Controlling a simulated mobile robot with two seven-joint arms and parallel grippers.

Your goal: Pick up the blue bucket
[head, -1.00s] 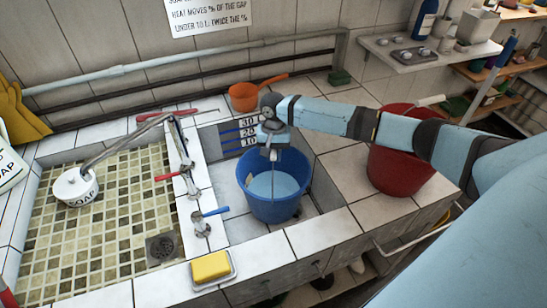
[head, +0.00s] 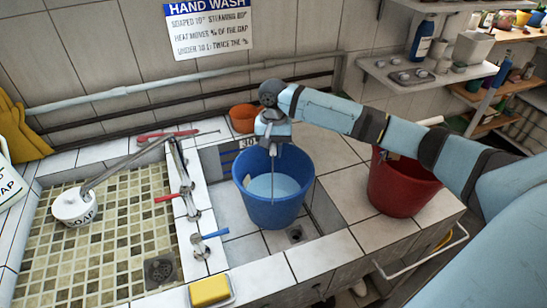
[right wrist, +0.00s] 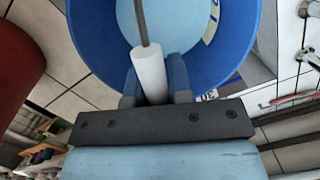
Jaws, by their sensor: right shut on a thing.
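The blue bucket (head: 272,205) hangs upright above the square tiled basin, with light blue water inside. My right gripper (head: 272,138) is above the bucket and shut on its handle. In the right wrist view, the gripper (right wrist: 154,82) has its two blue fingers on either side of the handle's white grip (right wrist: 149,72). The bucket (right wrist: 235,30) fills the upper part of that view. My left gripper does not show.
A red bucket (head: 398,190) stands on the tiled ledge to the right. An orange pot (head: 242,118) sits behind. Taps (head: 188,185) and a soap sink are at the left. A yellow sponge (head: 209,291) lies on the front ledge. A shelf (head: 430,76) is back right.

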